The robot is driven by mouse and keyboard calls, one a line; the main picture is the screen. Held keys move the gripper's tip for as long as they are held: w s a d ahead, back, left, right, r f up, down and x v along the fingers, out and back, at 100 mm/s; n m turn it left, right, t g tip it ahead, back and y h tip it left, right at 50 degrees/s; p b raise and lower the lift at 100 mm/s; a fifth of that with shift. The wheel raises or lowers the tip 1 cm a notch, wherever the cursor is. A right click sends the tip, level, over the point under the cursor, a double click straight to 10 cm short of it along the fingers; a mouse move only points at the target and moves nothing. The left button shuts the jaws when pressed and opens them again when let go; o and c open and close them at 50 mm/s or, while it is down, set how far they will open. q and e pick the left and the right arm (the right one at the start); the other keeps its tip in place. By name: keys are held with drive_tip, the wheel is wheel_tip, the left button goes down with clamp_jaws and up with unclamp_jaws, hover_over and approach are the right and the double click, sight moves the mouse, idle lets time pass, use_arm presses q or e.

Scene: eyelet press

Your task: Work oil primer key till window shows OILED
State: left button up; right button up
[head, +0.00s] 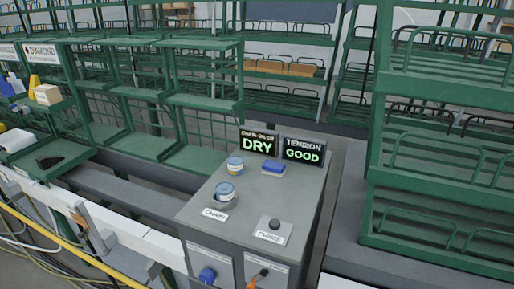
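A grey cabinet (250,203) stands at the centre. The window (258,144) at its back edge reads DRY in green; its small heading is hard to read. A black round key (275,224) sits on a light plate on the cabinet top, by a label (270,238) that seems to read PRIMER. How far the key is pressed cannot be told. Neither of my grippers is in the head view, and nothing touches the key.
A second window (303,150) reads TENSION GOOD. Two blue-and-white round items (225,191) (235,164) and a blue block (273,167) are on the cabinet top. A blue knob (208,274) and an orange-and-black handle (258,276) are on its front. Green racks (440,150) stand around.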

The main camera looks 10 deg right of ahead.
drive_tip(key=shift+c, duration=0.6)
clamp_jaws()
idle(1.0)
